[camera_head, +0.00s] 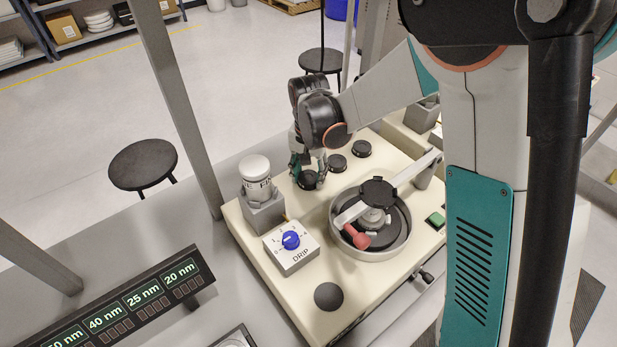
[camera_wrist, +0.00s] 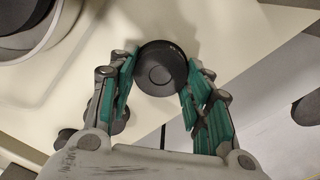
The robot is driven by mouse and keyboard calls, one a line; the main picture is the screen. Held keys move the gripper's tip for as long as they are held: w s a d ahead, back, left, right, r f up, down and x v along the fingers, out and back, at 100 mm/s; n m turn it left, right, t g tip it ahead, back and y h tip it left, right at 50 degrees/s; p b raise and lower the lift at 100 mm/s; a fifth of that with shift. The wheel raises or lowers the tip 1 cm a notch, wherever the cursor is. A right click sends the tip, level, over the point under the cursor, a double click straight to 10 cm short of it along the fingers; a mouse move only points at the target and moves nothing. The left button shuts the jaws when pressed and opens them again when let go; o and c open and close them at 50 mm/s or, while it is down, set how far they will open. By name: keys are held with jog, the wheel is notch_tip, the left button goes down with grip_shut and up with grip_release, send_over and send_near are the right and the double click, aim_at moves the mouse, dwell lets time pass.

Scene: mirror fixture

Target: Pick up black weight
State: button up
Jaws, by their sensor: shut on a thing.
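A round black weight (camera_wrist: 162,68) is between the teal-padded fingers of my gripper (camera_wrist: 158,78) in the wrist view. In the head view my gripper (camera_head: 308,172) is low over the cream machine top, shut on the black weight (camera_head: 309,181). I cannot tell whether the weight is lifted off the surface. Two more black weights, one at the middle (camera_head: 337,162) and one at the far right (camera_head: 361,148), sit on the machine top beyond my gripper.
A cream machine (camera_head: 330,268) carries a round basin (camera_head: 340,242) with a black-topped arm and red knob. A white cylinder on a grey block (camera_head: 262,208) and a blue-dial DRIP box (camera_head: 292,256) stand left. A black dome (camera_head: 328,296) is in front.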

aim_at(309, 176)
jog(key=shift+r, duration=0.15)
notch_tip(309, 176, up, 13)
jog(key=p, duration=0.5)
dwell(0.4)
